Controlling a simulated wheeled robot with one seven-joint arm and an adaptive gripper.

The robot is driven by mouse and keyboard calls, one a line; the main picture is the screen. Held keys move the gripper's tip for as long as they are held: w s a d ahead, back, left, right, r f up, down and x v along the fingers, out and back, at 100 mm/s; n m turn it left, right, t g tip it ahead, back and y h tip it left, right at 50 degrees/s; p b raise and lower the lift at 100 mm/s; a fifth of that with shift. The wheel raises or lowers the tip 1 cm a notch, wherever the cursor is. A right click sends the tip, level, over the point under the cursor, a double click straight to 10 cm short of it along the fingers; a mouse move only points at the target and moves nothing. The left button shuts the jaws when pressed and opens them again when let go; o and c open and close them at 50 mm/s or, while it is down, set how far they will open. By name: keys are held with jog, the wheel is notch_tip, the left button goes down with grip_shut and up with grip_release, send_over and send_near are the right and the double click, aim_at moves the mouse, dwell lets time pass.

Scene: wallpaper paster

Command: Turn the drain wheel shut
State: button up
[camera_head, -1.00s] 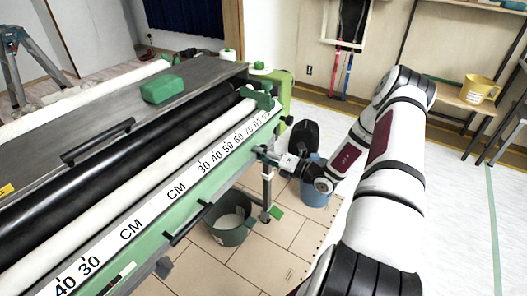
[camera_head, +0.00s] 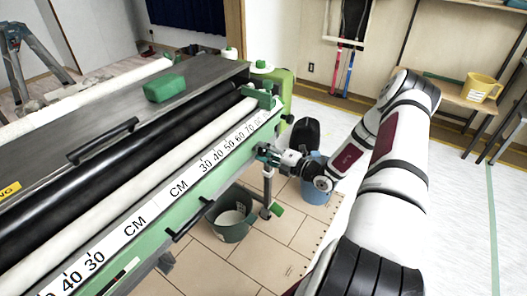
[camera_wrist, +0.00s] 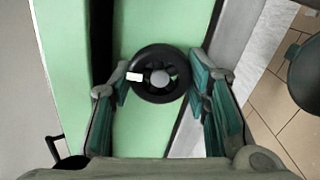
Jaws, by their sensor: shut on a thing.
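The drain wheel (camera_wrist: 146,92) is a small black round handwheel with a grey hub and a white tag on its left side. It is on the green side of the paster (camera_wrist: 70,45). My gripper (camera_wrist: 163,88) has its teal-padded fingers on either side of the wheel, closed on its rim. In the head view my gripper (camera_head: 262,155) is at the right end of the paster's green front rail (camera_head: 185,208). The wheel cannot be made out there.
A dark green bucket (camera_head: 231,232) stands on the floor below the rail. A blue bucket (camera_head: 316,190) and a black object (camera_head: 304,135) are behind my gripper. A paster leg (camera_head: 267,190) stands close below. A green block (camera_head: 165,89) lies on top.

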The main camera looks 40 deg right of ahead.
jog(key=o, duration=1.2)
jog(key=shift+s, duration=0.1)
jog(key=v, duration=1.1)
jog(key=shift+s+d, duration=0.15)
jog(key=shift+s, duration=0.25)
